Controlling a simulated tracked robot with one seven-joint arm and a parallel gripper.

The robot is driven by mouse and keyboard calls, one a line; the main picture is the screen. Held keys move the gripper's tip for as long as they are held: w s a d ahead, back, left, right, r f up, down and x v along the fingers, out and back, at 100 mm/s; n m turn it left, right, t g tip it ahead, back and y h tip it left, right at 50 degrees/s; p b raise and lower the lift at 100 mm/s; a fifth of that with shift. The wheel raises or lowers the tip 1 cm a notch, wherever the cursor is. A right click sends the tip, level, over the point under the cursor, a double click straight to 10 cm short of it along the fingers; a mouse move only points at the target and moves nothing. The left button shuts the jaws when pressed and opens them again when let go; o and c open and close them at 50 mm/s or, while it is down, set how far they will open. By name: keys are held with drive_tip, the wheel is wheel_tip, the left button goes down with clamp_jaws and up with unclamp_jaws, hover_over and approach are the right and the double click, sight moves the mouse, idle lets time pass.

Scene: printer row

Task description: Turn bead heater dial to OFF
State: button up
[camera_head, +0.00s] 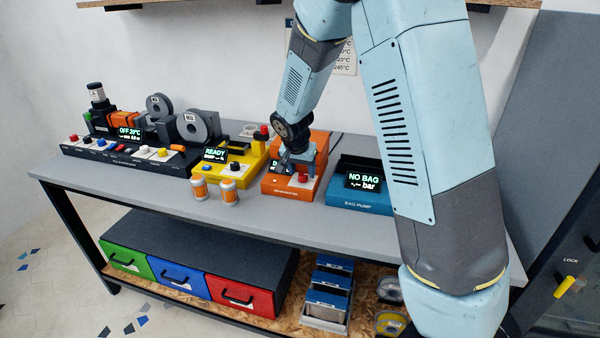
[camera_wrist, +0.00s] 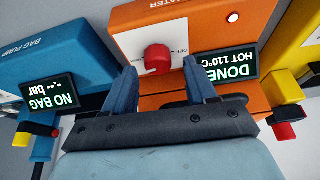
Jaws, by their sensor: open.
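The orange bead heater (camera_head: 285,189) stands on the bench between the yellow machine and the blue bag pump. In the wrist view the heater (camera_wrist: 190,21) appears upside down. Its display (camera_wrist: 232,64) reads DONE, HOT 110°C. Its red dial (camera_wrist: 158,58) sits on a white panel beside printed OFF lettering; I cannot make out its pointer direction. The dial (camera_head: 303,178) also shows in the head view, just below my gripper (camera_head: 297,164). In the wrist view my gripper (camera_wrist: 160,76) is open and empty, its two blue fingers on either side of the dial's near edge, apparently not touching it.
The blue bag pump (camera_head: 358,195) stands close on the heater's right, its display reading NO BAG. The yellow machine (camera_head: 225,178) is close on the left.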

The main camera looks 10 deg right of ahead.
drive_tip(key=shift+x, duration=0.75)
